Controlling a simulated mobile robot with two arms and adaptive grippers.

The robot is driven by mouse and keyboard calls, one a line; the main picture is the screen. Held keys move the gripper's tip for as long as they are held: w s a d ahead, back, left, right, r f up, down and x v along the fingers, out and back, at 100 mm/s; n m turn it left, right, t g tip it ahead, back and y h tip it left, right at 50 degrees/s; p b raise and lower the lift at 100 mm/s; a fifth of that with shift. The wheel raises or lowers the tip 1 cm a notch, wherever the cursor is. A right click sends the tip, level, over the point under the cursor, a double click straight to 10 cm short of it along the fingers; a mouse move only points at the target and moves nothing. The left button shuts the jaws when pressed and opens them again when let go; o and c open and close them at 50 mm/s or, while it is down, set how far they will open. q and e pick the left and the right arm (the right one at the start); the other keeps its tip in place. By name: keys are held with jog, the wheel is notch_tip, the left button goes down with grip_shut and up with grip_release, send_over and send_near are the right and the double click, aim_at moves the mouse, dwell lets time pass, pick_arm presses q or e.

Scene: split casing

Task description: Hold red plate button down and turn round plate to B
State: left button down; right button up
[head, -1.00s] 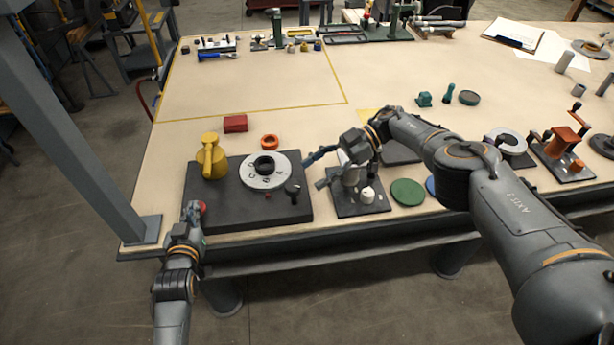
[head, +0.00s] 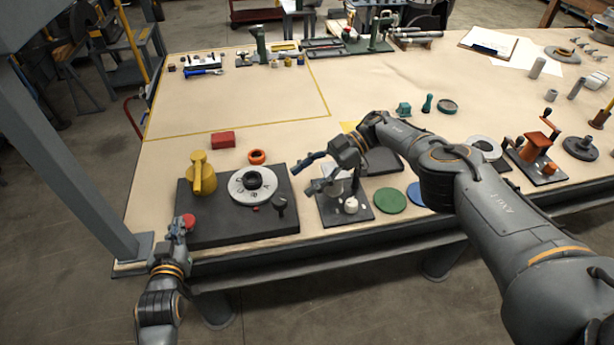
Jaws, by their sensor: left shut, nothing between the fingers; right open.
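The round plate (head: 239,193) is a light disc with dark letters and a black hub (head: 259,179). It sits on a dark base plate (head: 230,228). The letters are too small to read surely. The red button (head: 188,221) is at the base's front left corner. My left gripper (head: 177,228) is shut and empty, its tip right beside the button and partly in front of it. I cannot tell whether it touches or presses it. My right gripper (head: 309,174) is open and empty, right of the round plate and apart from it, fingers pointing left.
A yellow handled part (head: 201,175) stands on the base's left. A small black knob (head: 279,204) is right of the round plate. A red block (head: 222,139) and an orange ring (head: 257,157) lie behind. A second dark base (head: 330,212) stands below my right gripper.

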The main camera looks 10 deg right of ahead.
pick_arm(q)
jog(key=v, duration=0.6)
jog(key=shift+s+b, duration=0.3)
jog(key=shift+b, duration=0.15)
jog(key=shift+w+r, duration=0.1)
